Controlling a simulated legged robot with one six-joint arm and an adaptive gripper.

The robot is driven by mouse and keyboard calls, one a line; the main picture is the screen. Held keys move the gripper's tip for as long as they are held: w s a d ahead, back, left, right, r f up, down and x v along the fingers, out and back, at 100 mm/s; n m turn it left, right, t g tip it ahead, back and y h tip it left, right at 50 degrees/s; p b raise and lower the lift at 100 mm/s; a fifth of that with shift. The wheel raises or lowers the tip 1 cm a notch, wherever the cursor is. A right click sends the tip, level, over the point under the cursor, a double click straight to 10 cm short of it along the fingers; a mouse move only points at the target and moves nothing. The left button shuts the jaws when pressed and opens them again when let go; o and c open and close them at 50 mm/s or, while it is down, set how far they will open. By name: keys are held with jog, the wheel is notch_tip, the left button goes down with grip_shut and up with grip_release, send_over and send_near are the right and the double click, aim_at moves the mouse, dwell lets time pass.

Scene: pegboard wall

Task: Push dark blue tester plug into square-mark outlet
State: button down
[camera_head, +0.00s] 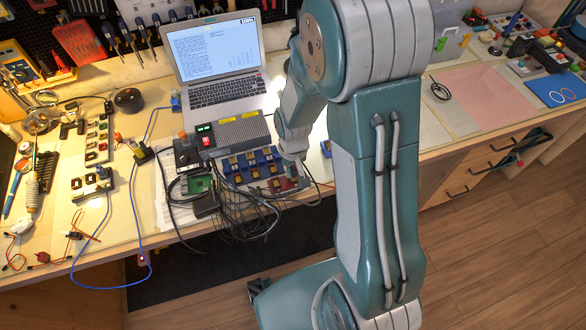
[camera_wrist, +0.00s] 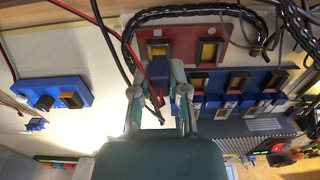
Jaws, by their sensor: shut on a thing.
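My gripper (camera_wrist: 161,75) is shut on a small dark blue plug (camera_wrist: 158,67) in the wrist view. The plug is in front of a red outlet panel (camera_wrist: 216,30) with dark-framed outlets. It overlaps the panel's lower left part, and I cannot tell whether it touches an outlet. A blue outlet panel (camera_wrist: 253,78) with several outlets lies just right of the gripper. The outlet marks are too small to read, so I cannot pick out the square-mark outlet.
Black cables (camera_head: 235,215) hang over the bench's front edge below the panels, and dark cables (camera_wrist: 200,11) cross above the red panel. A blue board (camera_wrist: 50,92) sits left of the gripper. A laptop (camera_head: 225,92) stands behind. A pink mat (camera_head: 485,105) lies clear at right.

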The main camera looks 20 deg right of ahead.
aim_at(293, 168)
jog(key=shift+f, duration=0.55)
jog(key=c, duration=0.5)
grip_release()
jog(key=shift+c, duration=0.2)
jog(key=shift+r, duration=2.5)
jog(key=s+r+t, duration=0.2)
jog(key=s+r, duration=0.5)
jog(key=r, duration=0.5)
jog(key=s+r+t, duration=0.3)
jog(key=s+r, duration=0.4)
jog(key=r, duration=0.5)
jog(key=shift+t, duration=0.3)
